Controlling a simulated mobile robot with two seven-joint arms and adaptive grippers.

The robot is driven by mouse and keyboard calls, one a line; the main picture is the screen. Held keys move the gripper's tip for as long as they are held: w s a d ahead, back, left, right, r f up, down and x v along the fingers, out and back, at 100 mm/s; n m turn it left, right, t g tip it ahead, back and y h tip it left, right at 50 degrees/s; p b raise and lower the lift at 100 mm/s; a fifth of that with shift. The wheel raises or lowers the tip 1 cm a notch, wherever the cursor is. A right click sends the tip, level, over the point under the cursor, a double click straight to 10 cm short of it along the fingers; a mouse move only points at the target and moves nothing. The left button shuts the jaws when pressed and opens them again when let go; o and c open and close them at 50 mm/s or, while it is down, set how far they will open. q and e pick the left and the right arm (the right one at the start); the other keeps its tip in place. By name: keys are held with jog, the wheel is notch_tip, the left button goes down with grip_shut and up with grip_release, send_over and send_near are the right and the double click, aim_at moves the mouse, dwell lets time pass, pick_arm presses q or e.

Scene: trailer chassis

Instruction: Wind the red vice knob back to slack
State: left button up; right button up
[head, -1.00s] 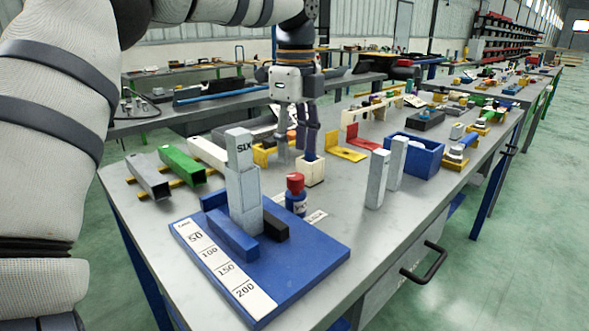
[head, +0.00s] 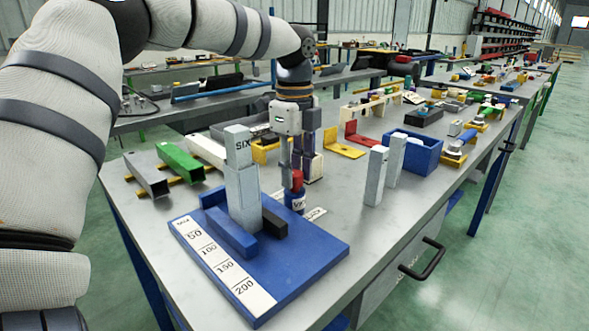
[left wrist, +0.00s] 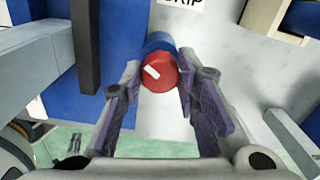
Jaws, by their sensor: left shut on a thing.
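The red vice knob (head: 297,180) sits on top of a small blue cylinder (head: 295,201) with a white label, beside the blue base plate. In the left wrist view the round red knob (left wrist: 158,76) shows a slanting white mark on its face, with its blue body (left wrist: 157,45) behind. My left gripper (head: 296,172) is over the knob from above, its fingers shut on the knob's two sides. In the left wrist view its purple-padded fingertips (left wrist: 157,65) flank the knob. My right gripper is not in view.
The blue base plate (head: 305,262) carries a printed scale and a tall grey block stack (head: 241,185) close to my left gripper. Two grey upright blocks (head: 376,175) and a blue bin (head: 423,152) stand to the right. The table's front right is clear.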

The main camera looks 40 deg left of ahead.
pick_arm(q)
jog(key=shift+r, duration=0.1)
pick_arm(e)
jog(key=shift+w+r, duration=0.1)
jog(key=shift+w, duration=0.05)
pick_arm(q)
jog(key=shift+n+p, duration=0.4)
jog(key=shift+n, duration=1.6)
jog(key=n, duration=1.3)
jog(key=shift+n, duration=0.3)
jog(key=n, duration=0.3)
jog(key=shift+n, duration=2)
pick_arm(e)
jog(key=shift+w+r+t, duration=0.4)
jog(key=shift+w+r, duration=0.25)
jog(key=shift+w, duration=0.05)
pick_arm(q)
jog(key=shift+f, duration=0.2)
